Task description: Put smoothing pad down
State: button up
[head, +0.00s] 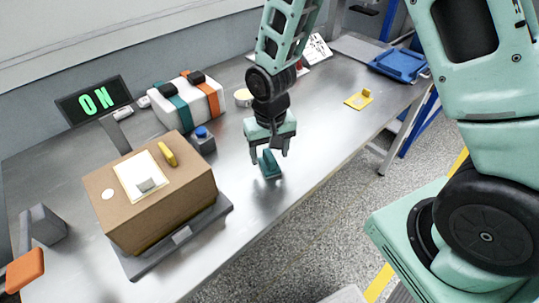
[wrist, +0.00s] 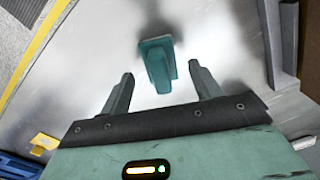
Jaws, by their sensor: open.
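The smoothing pad, a teal block with a raised grip (head: 269,165), rests on the metal table. It also shows in the wrist view (wrist: 157,62), just beyond and between the fingertips. My gripper (head: 269,156) is open, directly above and beside the pad. In the wrist view the two fingers (wrist: 163,82) stand apart, with clear gaps on both sides of the pad's grip. The pad appears to lie flat on the table, free of the fingers.
A cardboard box (head: 185,205) on a dark platform stands left of the pad. A yellow piece (head: 359,99) and blue tray (head: 400,64) lie right. Bare table surrounds the pad.

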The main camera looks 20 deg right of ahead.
aim_at(270, 155)
notch_tip(270, 155, up, 10)
jog(key=s+a+r+n, duration=0.3)
jog(key=s+n, duration=0.1)
jog(key=s, duration=0.6)
jog(key=s+a+r+n, duration=0.3)
jog(key=s+n, duration=0.1)
jog(key=s, duration=0.6)
jog(key=shift+a+r, duration=0.15)
jog(key=shift+r, duration=0.15)
